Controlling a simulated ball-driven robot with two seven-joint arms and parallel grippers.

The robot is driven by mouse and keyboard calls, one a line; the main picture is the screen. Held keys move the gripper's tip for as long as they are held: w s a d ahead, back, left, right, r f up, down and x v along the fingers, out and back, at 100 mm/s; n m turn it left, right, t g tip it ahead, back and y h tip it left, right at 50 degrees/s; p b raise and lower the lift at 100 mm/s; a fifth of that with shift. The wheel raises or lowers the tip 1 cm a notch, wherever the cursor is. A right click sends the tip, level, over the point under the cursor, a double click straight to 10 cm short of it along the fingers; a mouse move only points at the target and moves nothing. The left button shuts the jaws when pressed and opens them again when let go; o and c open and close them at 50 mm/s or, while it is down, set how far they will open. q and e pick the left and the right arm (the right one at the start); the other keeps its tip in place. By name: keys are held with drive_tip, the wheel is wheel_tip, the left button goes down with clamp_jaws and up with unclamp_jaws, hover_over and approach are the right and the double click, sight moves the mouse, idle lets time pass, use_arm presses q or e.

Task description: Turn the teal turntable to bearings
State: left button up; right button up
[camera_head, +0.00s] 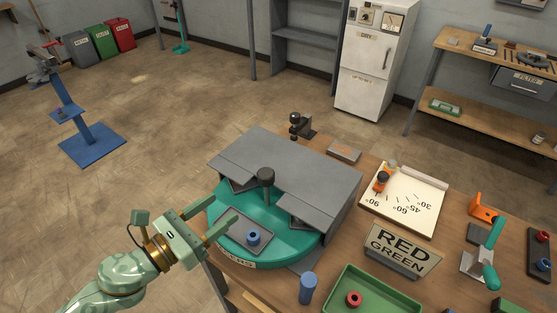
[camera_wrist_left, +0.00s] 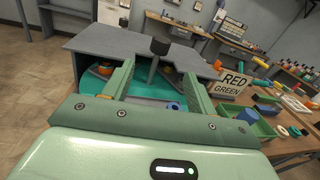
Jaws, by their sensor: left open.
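The teal turntable (camera_head: 228,249) sits on the wooden workbench under a grey cover (camera_head: 325,179). A dark knob (camera_head: 265,174) stands up at the cover's front edge. A grey tray on the turntable's open front holds a blue ring-like part (camera_head: 253,237). A label on the turntable's front rim is only partly readable, ending in "ERS". My left gripper (camera_head: 222,226) is open and empty, at the turntable's left front edge. In the left wrist view its two fingers (camera_wrist_left: 156,85) point toward the turntable and the knob. My right gripper is not in view.
A RED GREEN sign (camera_head: 402,250) stands right of the turntable. A green tray (camera_head: 372,292) with a red ring and a blue cylinder (camera_head: 308,287) are near the front. An angle board (camera_head: 408,205) and a black clamp-like device (camera_head: 299,126) stand further back. Floor left of the bench is open.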

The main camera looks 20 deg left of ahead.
use_arm(q)
drive_tip(key=m+p, duration=0.1)
drive_tip(key=p, duration=0.1)
approach(272, 171)
drive_tip(key=shift+w+f, duration=0.35)
drive_tip(key=shift+w, duration=0.3)
drive_tip(key=x, duration=0.9)
drive_tip(key=shift+w+d+f, duration=0.1)
drive_tip(key=shift+w+f, duration=0.1)
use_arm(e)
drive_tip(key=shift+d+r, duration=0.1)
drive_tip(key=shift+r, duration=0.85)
use_arm(q)
clamp_jaws()
